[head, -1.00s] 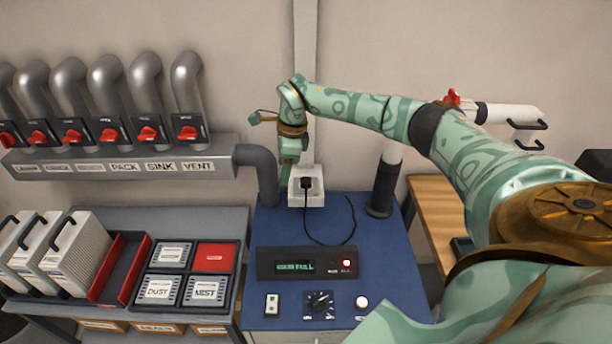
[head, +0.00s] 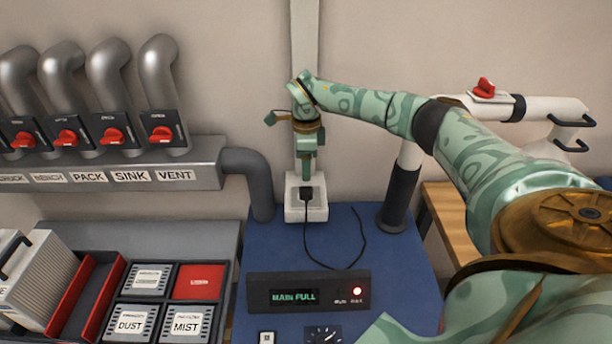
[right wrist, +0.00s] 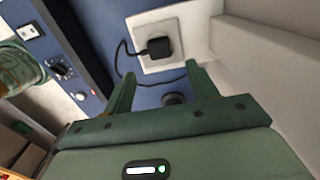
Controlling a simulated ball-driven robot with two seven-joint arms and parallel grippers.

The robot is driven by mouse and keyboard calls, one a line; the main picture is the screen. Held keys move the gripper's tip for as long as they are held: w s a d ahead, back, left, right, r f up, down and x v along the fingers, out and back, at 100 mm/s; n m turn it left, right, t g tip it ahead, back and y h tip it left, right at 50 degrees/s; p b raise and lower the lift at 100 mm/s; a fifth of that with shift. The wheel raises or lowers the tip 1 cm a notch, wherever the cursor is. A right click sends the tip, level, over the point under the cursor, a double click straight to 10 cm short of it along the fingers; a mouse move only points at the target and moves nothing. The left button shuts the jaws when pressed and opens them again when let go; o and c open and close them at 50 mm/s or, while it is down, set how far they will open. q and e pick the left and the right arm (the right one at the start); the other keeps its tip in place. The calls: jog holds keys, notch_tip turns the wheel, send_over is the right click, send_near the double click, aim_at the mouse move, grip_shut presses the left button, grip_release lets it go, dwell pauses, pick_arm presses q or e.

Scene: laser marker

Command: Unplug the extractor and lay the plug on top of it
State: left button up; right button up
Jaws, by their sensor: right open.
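The black plug (head: 306,193) sits in the white socket box (head: 293,211) at the back of the blue extractor cabinet (head: 400,262). Its black cord loops right and down across the blue top. My left gripper is not in view.
The front panel has a green display (head: 294,297) reading "MAIN FULL" and a lit red lamp. A grey duct (head: 250,180) stands left of the socket, a dark pipe (head: 400,198) right. The blue top around the cord is mostly clear.

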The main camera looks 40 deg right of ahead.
aim_at(306, 194)
jog(key=shift+f+b, duration=0.4)
jog(key=shift+f, duration=0.1)
notch_tip(306, 194, down, 7)
jog(key=b, duration=0.5)
jog(key=shift+f, duration=0.15)
jog(key=shift+s+a+f, duration=0.1)
jog(key=shift+f, duration=0.25)
jog(key=shift+s, duration=0.1)
jog(key=shift+s+a+p, duration=0.15)
jog(key=shift+a+p, duration=0.05)
jog(key=shift+p, duration=0.25)
jog(key=shift+s+a+f, duration=0.1)
jog(key=shift+s, duration=0.05)
jog(key=shift+s+p, duration=0.1)
jog(key=shift+p, duration=0.3)
